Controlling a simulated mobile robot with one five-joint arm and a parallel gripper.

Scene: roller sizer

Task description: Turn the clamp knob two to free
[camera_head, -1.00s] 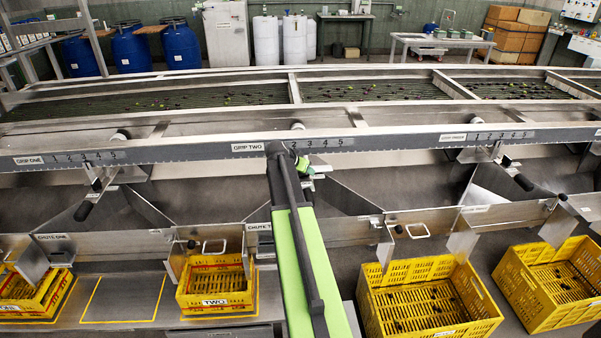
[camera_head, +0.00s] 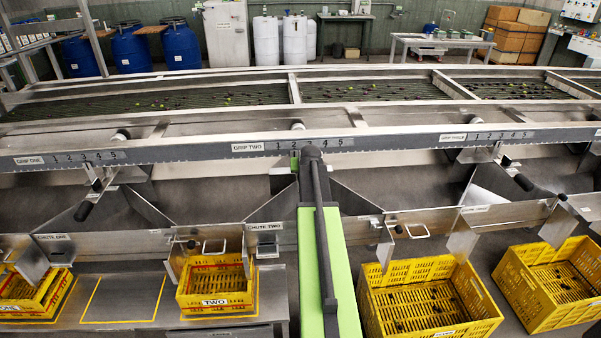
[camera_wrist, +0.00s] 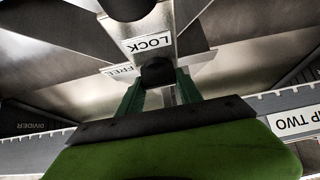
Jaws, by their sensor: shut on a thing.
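In the wrist view a black knob (camera_wrist: 158,72), under the GRIP TWO rail, sits between the green fingers of my gripper (camera_wrist: 159,80), which is shut on it. A LOCK label (camera_wrist: 148,43) and a partly covered FREE label (camera_wrist: 120,69) show upside down beside the knob, on the metal plate. Which label the knob is set to, I cannot tell. In the head view my green arm hides the knob and my fingers, just below the GRIP TWO scale (camera_head: 318,143).
A second black round part (camera_wrist: 127,8) shows at the top of the wrist view. The CHUTE TWO plate (camera_head: 272,240) stands left of my arm. Yellow crates stand below, one marked TWO (camera_head: 215,305) at left and a larger one (camera_head: 425,300) at right.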

